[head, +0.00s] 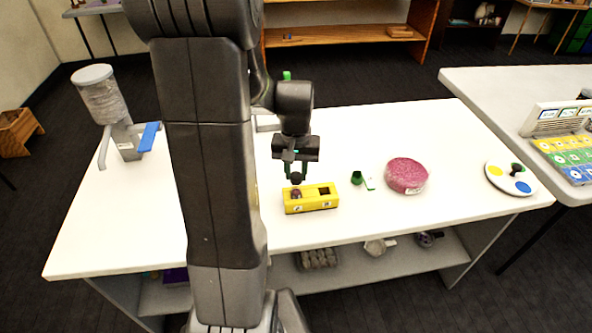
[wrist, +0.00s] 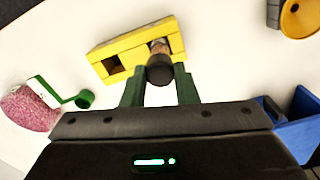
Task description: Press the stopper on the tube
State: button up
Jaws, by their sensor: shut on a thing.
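A yellow block (head: 325,204) with two square openings lies on the white table. A small tube of dark reddish beads (head: 296,193) stands in its left opening in the head view; the right opening is empty. The tube also shows in the wrist view (wrist: 159,46). My gripper (head: 297,179) points down over the tube, with green fingers shut on a dark round stopper (wrist: 160,73). The stopper is at the tube's mouth or just above it; I cannot tell whether they touch. The stopper hides part of the tube in the wrist view.
A green scoop (head: 357,178) and a round pink bead dish (head: 406,177) lie right of the block. A white disc with coloured spots (head: 511,179) is further right. A grey dispenser with a blue part (head: 149,137) stands at the left. The table's front is clear.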

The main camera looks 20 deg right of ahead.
dwell(0.4)
jog(key=o, duration=1.5)
jog(key=shift+r, duration=0.1)
jog(key=shift+r+p, duration=2.85)
jog(key=shift+r, duration=0.6)
jog(key=shift+f, duration=0.1)
grip_shut()
jog(key=shift+f, duration=0.25)
